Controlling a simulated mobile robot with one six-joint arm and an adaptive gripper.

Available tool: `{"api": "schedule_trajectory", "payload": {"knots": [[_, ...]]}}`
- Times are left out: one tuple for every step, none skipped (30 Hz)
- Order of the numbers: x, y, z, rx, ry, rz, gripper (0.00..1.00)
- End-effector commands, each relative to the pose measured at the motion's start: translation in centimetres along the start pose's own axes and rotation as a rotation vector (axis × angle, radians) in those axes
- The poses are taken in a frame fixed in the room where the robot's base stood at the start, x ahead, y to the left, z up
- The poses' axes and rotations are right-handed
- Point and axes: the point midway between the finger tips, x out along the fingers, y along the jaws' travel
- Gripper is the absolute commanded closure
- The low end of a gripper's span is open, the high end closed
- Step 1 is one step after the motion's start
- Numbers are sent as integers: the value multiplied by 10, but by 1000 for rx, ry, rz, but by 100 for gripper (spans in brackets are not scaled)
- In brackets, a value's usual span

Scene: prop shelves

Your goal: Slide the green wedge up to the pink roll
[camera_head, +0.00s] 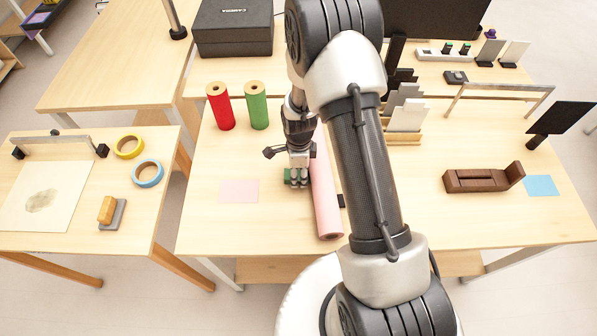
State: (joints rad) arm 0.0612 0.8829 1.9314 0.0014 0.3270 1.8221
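The pink roll (326,199) lies on the middle table, lengthwise toward the front edge, partly hidden behind my arm. The green wedge (288,175) is mostly hidden by my gripper (297,183); only a bit of green shows at the gripper's left side. My gripper points down at the table, just left of the pink roll. The gap between wedge and roll is covered by the gripper, so I cannot tell if they touch. I cannot tell whether the fingers are open or shut.
A flat pink square (239,191) lies left of my gripper. Red (220,107) and green (257,105) rolls stand upright behind it. A small black block (340,201) sits right of the pink roll. A brown wooden holder (482,179) and blue square (540,186) are at the right.

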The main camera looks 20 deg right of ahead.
Motion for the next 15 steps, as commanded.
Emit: {"api": "schedule_trajectory", "payload": {"knots": [[0,0,0,0,0,0,49],[0,0,0,0,0,0,47],[0,0,0,0,0,0,45],[0,0,0,0,0,0,44],[0,0,0,0,0,0,44],[0,0,0,0,0,0,44],[0,0,0,0,0,0,44],[0,0,0,0,0,0,44],[0,0,0,0,0,0,44],[0,0,0,0,0,0,44],[0,0,0,0,0,0,44],[0,0,0,0,0,0,44],[-1,0,0,0,0,0,44],[-2,0,0,0,0,-1,44],[-5,0,0,0,0,-2,44]]}}
